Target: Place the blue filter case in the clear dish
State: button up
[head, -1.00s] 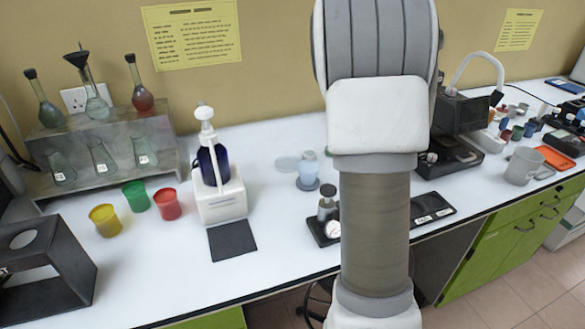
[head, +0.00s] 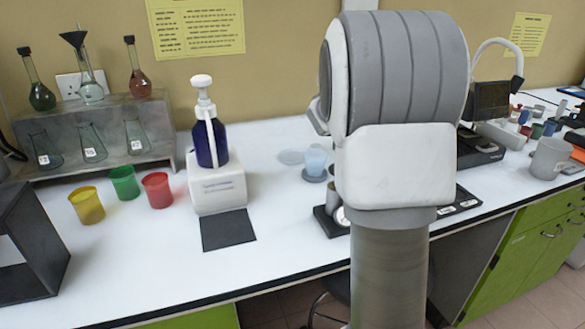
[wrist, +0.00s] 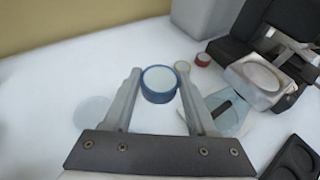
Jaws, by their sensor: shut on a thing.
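The blue filter case (wrist: 160,84) is a short round case with a blue rim and a pale top. In the wrist view it sits between the fingertips of my gripper (wrist: 158,86), which is shut on it. A flat, pale, see-through round dish (wrist: 93,112), likely the clear dish, lies on the white bench left of my gripper. It also shows in the head view (head: 290,157), left of a pale blue beaker. The case is apart from the dish. My arm hides the gripper and the case in the head view.
A clear vessel (wrist: 228,112) stands near the right finger. Dark equipment (wrist: 275,45) is at right. In the head view, a pump bottle (head: 208,140) and coloured cups (head: 124,183) stand left.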

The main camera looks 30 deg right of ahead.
jog(key=shift+w+a+f+n+b, duration=0.35)
jog(key=shift+a+f, duration=0.2)
jog(key=shift+a, duration=0.1)
send_over(292, 158)
jog(key=shift+y, duration=0.4)
notch_tip(292, 158, down, 7)
jog(key=shift+s+a, duration=0.1)
jog(key=shift+f+t+b, duration=0.3)
jog(key=shift+f+b, duration=0.8)
jog(key=shift+f, duration=0.9)
jog(key=shift+f+b, duration=0.25)
jog(key=shift+b, duration=0.05)
jog(key=o, duration=1)
jog(key=shift+r, duration=0.1)
jog(key=shift+o, duration=0.2)
jog(key=shift+r, duration=0.1)
